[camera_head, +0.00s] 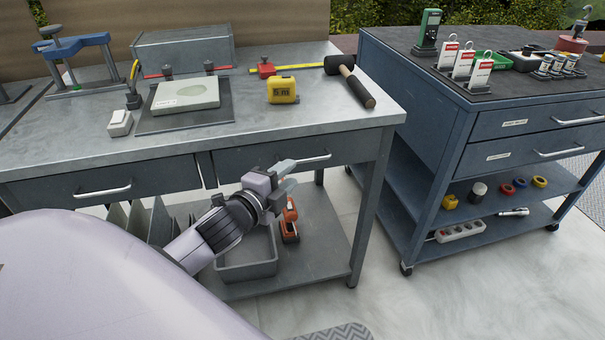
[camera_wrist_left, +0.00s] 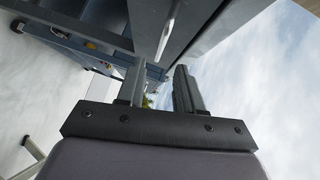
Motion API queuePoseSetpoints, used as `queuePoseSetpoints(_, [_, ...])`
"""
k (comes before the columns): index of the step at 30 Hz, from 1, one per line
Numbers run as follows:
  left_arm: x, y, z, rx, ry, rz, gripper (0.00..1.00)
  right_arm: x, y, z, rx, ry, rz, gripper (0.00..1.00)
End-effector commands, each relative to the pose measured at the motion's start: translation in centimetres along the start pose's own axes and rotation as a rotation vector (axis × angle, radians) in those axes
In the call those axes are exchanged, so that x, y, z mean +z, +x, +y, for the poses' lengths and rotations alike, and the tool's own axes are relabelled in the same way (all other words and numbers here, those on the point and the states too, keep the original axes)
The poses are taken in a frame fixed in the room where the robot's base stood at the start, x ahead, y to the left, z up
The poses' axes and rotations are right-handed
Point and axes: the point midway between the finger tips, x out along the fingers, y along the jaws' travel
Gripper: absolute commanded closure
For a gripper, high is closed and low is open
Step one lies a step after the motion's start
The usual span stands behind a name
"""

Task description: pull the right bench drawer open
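The right bench drawer (camera_head: 350,149) is a dark grey front under the right half of the metal workbench top, and it looks shut. Its pale bar handle (camera_head: 314,159) runs across the front; part of the drawer's left side is hidden behind my gripper. My left gripper (camera_head: 290,176) is in front of and just below the handle, its fingers pointing right. In the left wrist view the two dark fingers (camera_wrist_left: 158,82) stand apart with nothing between them, and the handle (camera_wrist_left: 169,32) lies ahead of the gap, seemingly not touched. My right gripper is not in view.
The left bench drawer (camera_head: 104,187) is shut. Below, a grey bin (camera_head: 247,270) and an orange tool (camera_head: 289,222) sit on the lower shelf. A bench leg (camera_head: 371,205) stands to the right. A blue cart (camera_head: 440,135) is farther right, with open floor in front.

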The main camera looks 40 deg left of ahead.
Motion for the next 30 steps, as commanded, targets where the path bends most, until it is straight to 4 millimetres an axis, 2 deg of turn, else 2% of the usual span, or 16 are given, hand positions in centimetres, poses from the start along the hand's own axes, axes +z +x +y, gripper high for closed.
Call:
queuePoseSetpoints(16, [0.0, 6.0, -0.1, -0.001, 0.001, -0.001, 0.64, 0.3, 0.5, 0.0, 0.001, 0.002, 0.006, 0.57])
queuePoseSetpoints(21, [0.0, 6.8, 0.0, 0.000, 0.001, -0.001, 0.64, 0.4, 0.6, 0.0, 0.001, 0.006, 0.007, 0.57])
queuePoseSetpoints(30, [0.0, 7.0, 0.0, 0.001, 0.001, 0.000, 0.64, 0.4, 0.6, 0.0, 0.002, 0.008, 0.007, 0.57])
